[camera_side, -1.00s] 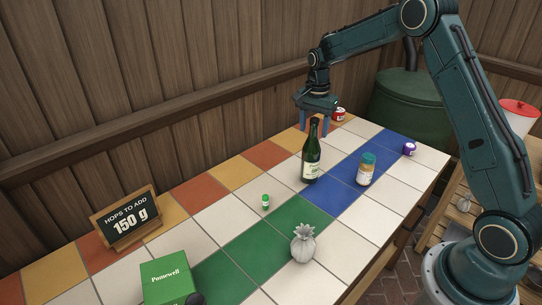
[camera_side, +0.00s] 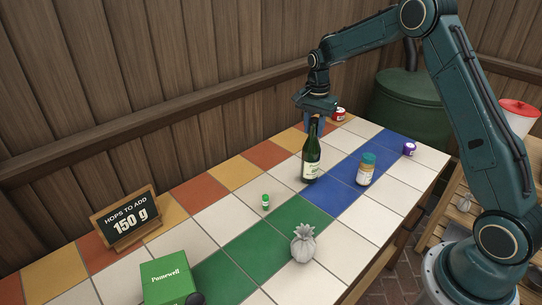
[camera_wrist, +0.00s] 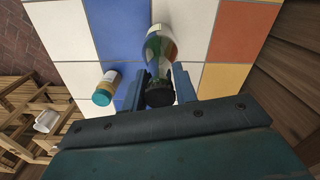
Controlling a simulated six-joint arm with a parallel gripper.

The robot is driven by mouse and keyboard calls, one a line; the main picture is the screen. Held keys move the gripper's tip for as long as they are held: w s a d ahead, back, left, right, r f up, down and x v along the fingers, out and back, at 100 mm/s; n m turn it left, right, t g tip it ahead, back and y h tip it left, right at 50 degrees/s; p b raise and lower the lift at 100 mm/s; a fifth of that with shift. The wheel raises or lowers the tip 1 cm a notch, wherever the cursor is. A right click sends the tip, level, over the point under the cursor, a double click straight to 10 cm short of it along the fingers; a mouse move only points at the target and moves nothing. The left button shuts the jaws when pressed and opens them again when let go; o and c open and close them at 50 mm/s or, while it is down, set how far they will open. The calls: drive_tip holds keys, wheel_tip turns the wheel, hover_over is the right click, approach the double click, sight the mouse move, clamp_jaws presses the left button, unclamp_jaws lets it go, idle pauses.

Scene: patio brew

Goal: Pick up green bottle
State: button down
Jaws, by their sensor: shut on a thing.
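The green bottle (camera_side: 310,160) stands upright on the tiled table (camera_side: 225,216), with a pale label and a dark top. My gripper (camera_side: 314,123) is at the top of its neck, shut on it from above. In the wrist view the bottle (camera_wrist: 162,42) is seen from above, its dark top between the two blue fingers of my gripper (camera_wrist: 160,90). The bottle's base still appears to meet the tiles.
A jar with a teal lid (camera_side: 366,170) stands close to the bottle's right. A purple container (camera_side: 409,148) and a red one (camera_side: 339,114) are farther back. A small green-capped vial (camera_side: 265,201), grey pineapple figure (camera_side: 302,244), green box (camera_side: 167,278) and hops sign (camera_side: 126,217) stand nearer.

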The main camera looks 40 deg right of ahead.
drive_tip(key=shift+r, duration=0.15)
wheel_tip(320, 180, up, 20)
idle(0.9)
drive_tip(key=shift+d, duration=0.1)
idle(0.5)
